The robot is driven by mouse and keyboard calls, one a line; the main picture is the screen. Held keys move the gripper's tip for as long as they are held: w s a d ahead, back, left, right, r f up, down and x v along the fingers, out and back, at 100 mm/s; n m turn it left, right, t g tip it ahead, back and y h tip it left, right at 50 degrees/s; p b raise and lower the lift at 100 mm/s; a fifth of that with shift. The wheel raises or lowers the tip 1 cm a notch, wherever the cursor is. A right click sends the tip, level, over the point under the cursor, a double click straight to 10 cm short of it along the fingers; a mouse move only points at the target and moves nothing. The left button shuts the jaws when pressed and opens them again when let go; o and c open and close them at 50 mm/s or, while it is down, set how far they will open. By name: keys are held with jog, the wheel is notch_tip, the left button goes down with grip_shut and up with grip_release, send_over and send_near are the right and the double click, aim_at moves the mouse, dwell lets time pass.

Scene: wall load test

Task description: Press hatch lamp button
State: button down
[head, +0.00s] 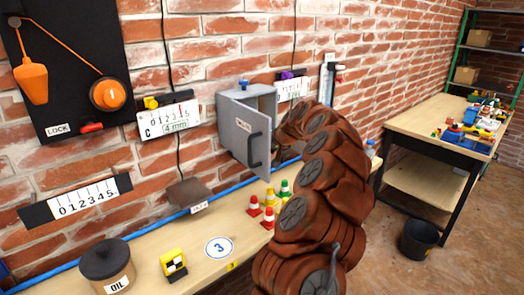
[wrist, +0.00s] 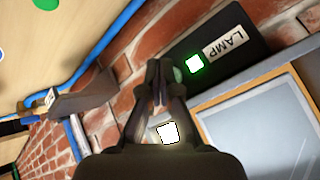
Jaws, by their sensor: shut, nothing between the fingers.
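In the wrist view, my gripper (wrist: 158,70) is shut and empty, with its fingertips over the black lamp panel (wrist: 225,50). The panel bears a white LAMP label (wrist: 226,42) and a bright green-edged square light (wrist: 195,63). A round green part, seemingly the button (wrist: 178,74), shows just right of the fingertips and is partly hidden by them; I cannot tell whether they touch. A bright white square (wrist: 168,132) shows between the finger linkages. In the head view, the grey hatch box (head: 230,112) has its door (head: 247,142) open. My arm hides the gripper and panel there.
A workbench (head: 150,262) below holds an oil pot (head: 107,265), red, yellow and green cones (head: 269,217) and a yellow-black block (head: 173,264). A blue pipe (head: 140,234) runs along the wall. A second table (head: 420,122) with coloured parts stands right, a black bin (head: 420,240) beside it.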

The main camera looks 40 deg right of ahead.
dwell(0.3)
jog(key=shift+s+b, duration=0.6)
jog(key=shift+s, duration=0.05)
jog(key=s+b, duration=0.3)
jog(key=s, duration=0.3)
jog(key=shift+b, duration=0.4)
jog(key=shift+s, duration=0.1)
dwell(0.4)
